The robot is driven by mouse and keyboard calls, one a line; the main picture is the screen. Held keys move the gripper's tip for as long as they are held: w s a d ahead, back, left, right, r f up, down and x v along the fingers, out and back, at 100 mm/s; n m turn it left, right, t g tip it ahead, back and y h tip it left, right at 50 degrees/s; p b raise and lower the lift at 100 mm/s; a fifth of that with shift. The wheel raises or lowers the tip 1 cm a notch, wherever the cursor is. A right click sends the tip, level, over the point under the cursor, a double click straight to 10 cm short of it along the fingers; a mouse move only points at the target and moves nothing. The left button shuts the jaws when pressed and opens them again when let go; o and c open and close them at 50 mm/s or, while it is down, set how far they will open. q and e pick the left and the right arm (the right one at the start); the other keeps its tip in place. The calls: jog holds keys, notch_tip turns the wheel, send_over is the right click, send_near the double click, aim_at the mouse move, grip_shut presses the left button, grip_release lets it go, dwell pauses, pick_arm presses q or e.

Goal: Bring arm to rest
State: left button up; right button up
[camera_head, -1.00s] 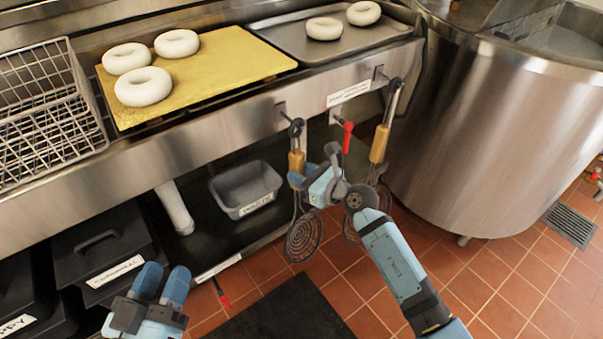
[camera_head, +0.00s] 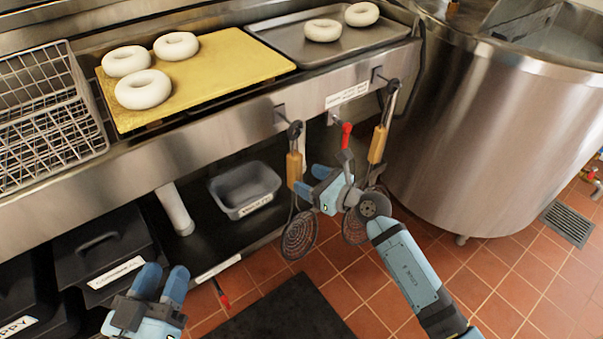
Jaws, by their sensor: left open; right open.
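My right gripper (camera_head: 311,182) is in front of the steel counter's front face, near the hanging skimmers. It is open, with nothing seen between its blue fingers. My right arm (camera_head: 410,270) reaches up to it from the bottom right. My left gripper (camera_head: 160,283) is at the bottom left, in front of the black bins. Its two blue fingers point up and are apart, with nothing between them. The rest of my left arm is out of frame.
Skimmers with wooden handles (camera_head: 378,145) hang from the counter (camera_head: 230,112) close to my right gripper. A yellow board (camera_head: 225,65) holds three bagels, a metal tray (camera_head: 285,42) two. The steel kettle (camera_head: 490,130) stands right. A grey bin (camera_head: 243,190) sits below. Red tile floor is open.

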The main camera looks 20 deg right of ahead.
pick_arm(q)
jog(key=shift+g+y, duration=0.9)
jog(key=f, duration=0.1)
jog(key=a+f+p, duration=0.1)
jog(key=f, duration=0.2)
jog(key=shift+s+a+f, duration=0.2)
jog(key=shift+s+a, duration=0.05)
pick_arm(e)
jog(key=v, duration=1)
jog(key=shift+s, duration=0.2)
